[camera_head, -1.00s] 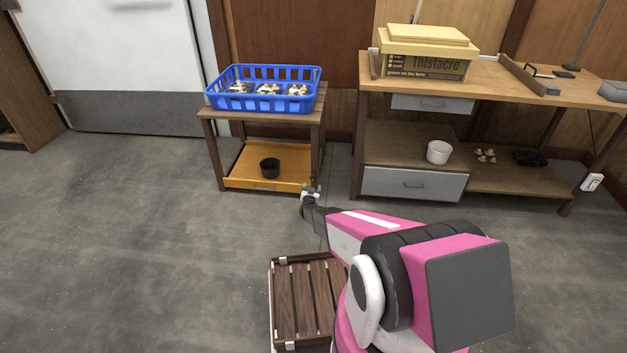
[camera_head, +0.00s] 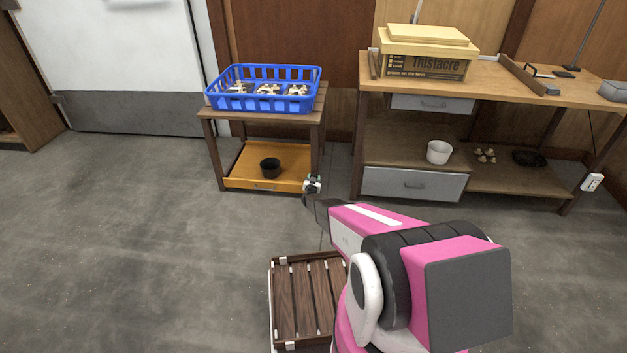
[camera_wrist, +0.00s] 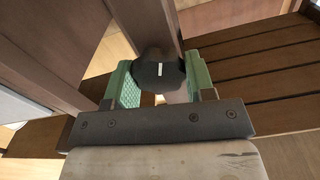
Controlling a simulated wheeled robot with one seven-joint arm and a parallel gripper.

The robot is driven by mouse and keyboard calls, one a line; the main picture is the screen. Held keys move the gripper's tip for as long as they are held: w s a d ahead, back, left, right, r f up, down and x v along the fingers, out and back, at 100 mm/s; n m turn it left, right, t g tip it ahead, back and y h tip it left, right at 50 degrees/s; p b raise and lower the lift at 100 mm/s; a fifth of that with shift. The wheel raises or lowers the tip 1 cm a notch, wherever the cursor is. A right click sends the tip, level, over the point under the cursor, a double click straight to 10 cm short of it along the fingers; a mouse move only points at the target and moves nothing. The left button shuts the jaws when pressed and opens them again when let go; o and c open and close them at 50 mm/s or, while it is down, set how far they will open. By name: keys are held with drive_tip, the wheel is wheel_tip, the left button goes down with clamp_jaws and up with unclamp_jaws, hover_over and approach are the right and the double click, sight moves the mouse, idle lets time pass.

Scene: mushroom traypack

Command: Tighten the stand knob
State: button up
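The stand is the small wooden table at the back left, with a brown top (camera_head: 212,116) and an orange lower shelf (camera_head: 240,172). In the wrist view, a round black knob (camera_wrist: 152,76) with a short white mark sits against a brown leg (camera_wrist: 148,25) of the stand. My gripper (camera_wrist: 160,80) has a green finger on each side of the knob, spaced about as wide as it. Whether the pads press on it cannot be seen.
A blue crate (camera_head: 262,105) with mushroom trays stands on the stand. A black pot (camera_head: 270,168) is on its lower shelf. A workbench (camera_head: 500,75) with a yellow box (camera_head: 425,62) is close on the right.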

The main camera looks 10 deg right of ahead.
drive_tip(key=shift+m, duration=0.8)
drive_tip(key=o, duration=0.9)
drive_tip(key=v, duration=1.1)
